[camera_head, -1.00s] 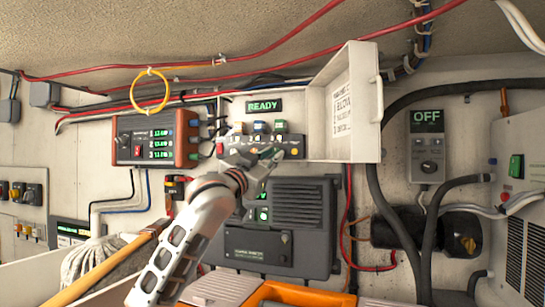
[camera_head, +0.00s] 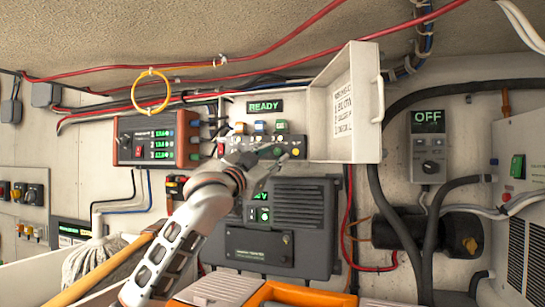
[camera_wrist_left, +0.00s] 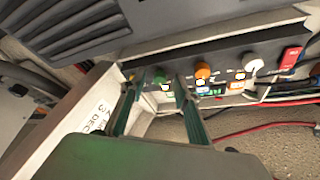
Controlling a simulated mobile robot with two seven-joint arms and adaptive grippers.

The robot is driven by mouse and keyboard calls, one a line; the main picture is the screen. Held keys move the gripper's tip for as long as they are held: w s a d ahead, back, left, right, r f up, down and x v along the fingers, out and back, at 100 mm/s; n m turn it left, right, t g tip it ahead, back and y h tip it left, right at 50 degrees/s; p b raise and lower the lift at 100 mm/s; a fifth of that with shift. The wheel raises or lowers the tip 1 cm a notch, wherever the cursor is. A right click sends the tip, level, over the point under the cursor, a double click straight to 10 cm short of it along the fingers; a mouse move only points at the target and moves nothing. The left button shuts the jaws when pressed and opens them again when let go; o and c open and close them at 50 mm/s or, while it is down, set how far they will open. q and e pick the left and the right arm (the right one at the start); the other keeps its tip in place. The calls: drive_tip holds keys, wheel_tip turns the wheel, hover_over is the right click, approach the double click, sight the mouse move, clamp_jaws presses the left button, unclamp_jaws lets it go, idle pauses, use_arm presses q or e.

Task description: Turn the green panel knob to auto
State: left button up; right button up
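The control panel (camera_head: 229,146) is a dark strip inside an open white box below a lit "READY" display (camera_head: 264,106). In the left wrist view, which shows the strip upside down, it carries a green knob (camera_wrist_left: 160,76), an orange knob (camera_wrist_left: 203,72) and a white knob (camera_wrist_left: 253,64). My left gripper (camera_head: 274,164) is in front of the strip's right part. In the left wrist view its two fingers (camera_wrist_left: 158,86) are apart, with the green knob showing between their tips. I cannot tell whether they touch it. The knob's setting is not readable. My right gripper is not in view.
The box's white door (camera_head: 352,102) stands open at the right of the panel. A red switch (camera_wrist_left: 290,58) sits at the strip's far end. A grey unit with an "OFF" display (camera_head: 427,121) is on the right wall. Black hoses and an orange-edged bin (camera_head: 275,292) are nearby.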

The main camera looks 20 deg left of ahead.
use_arm(q)
drive_tip(key=v, duration=1.2)
idle(0.3)
drive_tip(key=shift+f, duration=0.1)
